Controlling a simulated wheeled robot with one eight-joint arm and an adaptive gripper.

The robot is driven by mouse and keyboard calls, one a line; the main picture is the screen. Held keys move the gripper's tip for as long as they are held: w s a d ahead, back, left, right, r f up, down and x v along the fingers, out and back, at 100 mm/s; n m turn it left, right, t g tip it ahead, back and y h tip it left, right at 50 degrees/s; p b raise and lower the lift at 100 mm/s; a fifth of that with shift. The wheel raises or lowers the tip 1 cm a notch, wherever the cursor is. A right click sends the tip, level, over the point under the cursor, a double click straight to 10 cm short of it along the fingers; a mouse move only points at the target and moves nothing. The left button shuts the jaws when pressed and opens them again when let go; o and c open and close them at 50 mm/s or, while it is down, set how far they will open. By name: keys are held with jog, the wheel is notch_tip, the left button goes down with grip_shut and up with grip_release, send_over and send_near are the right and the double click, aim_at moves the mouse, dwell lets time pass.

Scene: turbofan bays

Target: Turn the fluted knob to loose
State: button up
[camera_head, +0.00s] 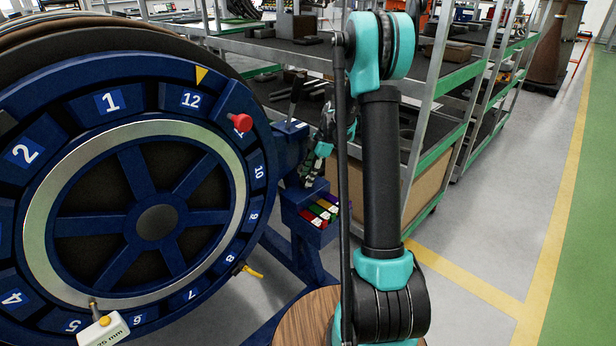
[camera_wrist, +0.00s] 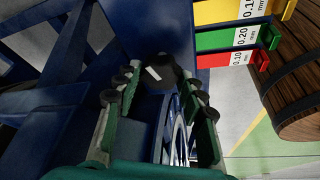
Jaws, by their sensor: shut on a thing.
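The fluted knob (camera_wrist: 158,72) is black with a white mark on top, and sits on a dark blue housing in the wrist view. My gripper (camera_wrist: 160,84) has its two green fingers with dark pads on either side of the knob, shut on it. In the head view my gripper (camera_head: 316,162) is beside the blue post (camera_head: 289,142) to the right of the big ring. The knob cannot be made out there. Which way its white mark counts as loose or tight is not readable.
A numbered blue ring (camera_head: 187,75) fills the left, with a red knob (camera_head: 241,122) and a white "75 mm" tag (camera_head: 104,332). Yellow, green and red labelled gauges (camera_wrist: 228,38) lie close by the knob. A shelf rack (camera_head: 440,80) stands behind my arm. Floor at right is clear.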

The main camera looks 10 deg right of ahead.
dwell(0.3)
jog(key=o, duration=1.2)
jog(key=shift+c, duration=0.2)
jog(key=v, duration=1.2)
jog(key=shift+w, duration=0.1)
